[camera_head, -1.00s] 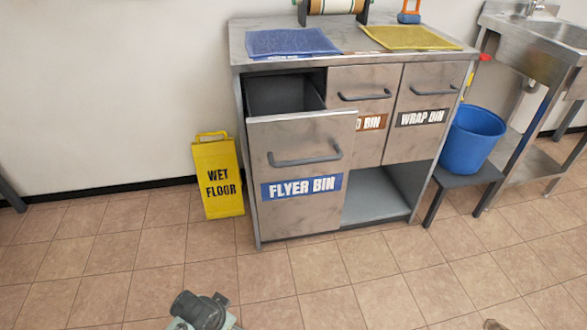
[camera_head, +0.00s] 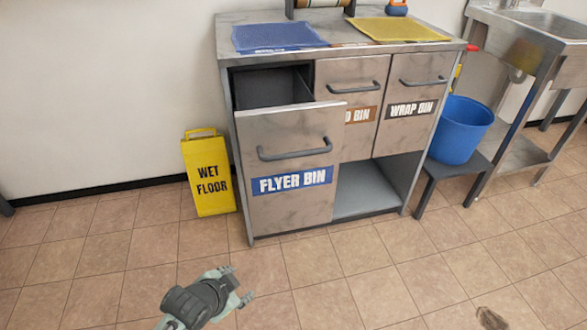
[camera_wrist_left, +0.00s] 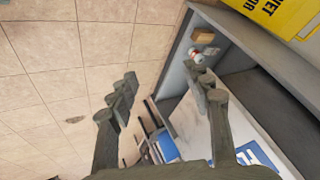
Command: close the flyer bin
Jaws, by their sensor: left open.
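The flyer bin (camera_head: 290,212) is a grey metal drawer with a blue-and-white label and a dark bar handle (camera_head: 295,151). It is pulled out from the left side of the cabinet, and its dark inside shows behind the front panel. My left gripper (camera_head: 238,287) is open and empty, low in front of the bin and to its left, apart from it. In the left wrist view its two fingers (camera_wrist_left: 165,100) are spread, with part of the bin's blue label (camera_wrist_left: 258,156) at lower right.
The cabinet (camera_head: 370,190) has two shut bins to the right. A yellow wet floor sign (camera_head: 208,178) stands close to its left side. A blue bucket (camera_head: 461,130) sits on a low stand to the right. A small brown thing (camera_head: 490,318) lies on the floor. Floor in front is mostly clear.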

